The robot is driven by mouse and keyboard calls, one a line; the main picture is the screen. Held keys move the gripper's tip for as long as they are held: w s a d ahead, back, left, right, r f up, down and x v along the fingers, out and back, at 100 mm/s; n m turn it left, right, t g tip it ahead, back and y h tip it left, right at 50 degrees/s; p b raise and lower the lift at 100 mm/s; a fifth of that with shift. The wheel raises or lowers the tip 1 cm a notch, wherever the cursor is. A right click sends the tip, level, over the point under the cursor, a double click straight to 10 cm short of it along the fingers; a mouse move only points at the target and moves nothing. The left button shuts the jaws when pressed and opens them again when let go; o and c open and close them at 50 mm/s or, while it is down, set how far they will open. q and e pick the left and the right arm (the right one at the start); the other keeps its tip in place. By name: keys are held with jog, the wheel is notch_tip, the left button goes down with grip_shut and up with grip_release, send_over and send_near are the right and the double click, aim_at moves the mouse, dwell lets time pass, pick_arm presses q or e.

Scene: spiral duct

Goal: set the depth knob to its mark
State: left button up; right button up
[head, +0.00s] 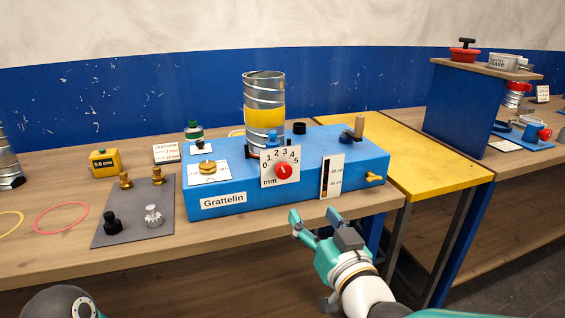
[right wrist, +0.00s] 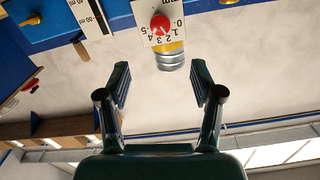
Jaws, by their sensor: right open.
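The red depth knob (head: 284,171) sits on a white dial plate (head: 268,180) numbered 0 to 5 with "mm", on the front of the blue Grattelin box (head: 231,213). A pale line shows on the knob, but its exact reading is too small to tell. My right gripper (head: 316,220) is open and empty, in front of the box, below and right of the knob and apart from it. In the right wrist view the picture is upside down; the knob (right wrist: 160,25) appears beyond the open fingers (right wrist: 162,82), near the line midway between them. My left gripper is out of view.
A ribbed metal duct with a yellow band (head: 264,117) stands upright behind the dial. A slider scale (head: 332,177) and a brass peg (head: 374,178) are right of the knob. A grey mat (head: 133,226) with small fittings lies left.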

aim_at(285, 173)
jog(key=p+x, duration=0.2)
jog(key=x, duration=1.4)
jog(key=shift+w+a+p, duration=0.15)
jog(key=shift+w+p, duration=0.2)
jog(key=c, duration=1.1)
jog(key=shift+f+m+b, duration=0.25)
jog(key=shift+m+b, duration=0.15)
jog(key=shift+b, duration=0.85)
jog(key=shift+c, duration=0.2)
jog(key=shift+r+m+b, duration=0.1)
jog(key=shift+m+b, duration=0.3)
jog(key=shift+b, duration=0.1)
jog(key=shift+r, duration=0.15)
jog(key=o, duration=1.1)
jog(key=shift+o, duration=0.2)
jog(key=shift+s, duration=0.1)
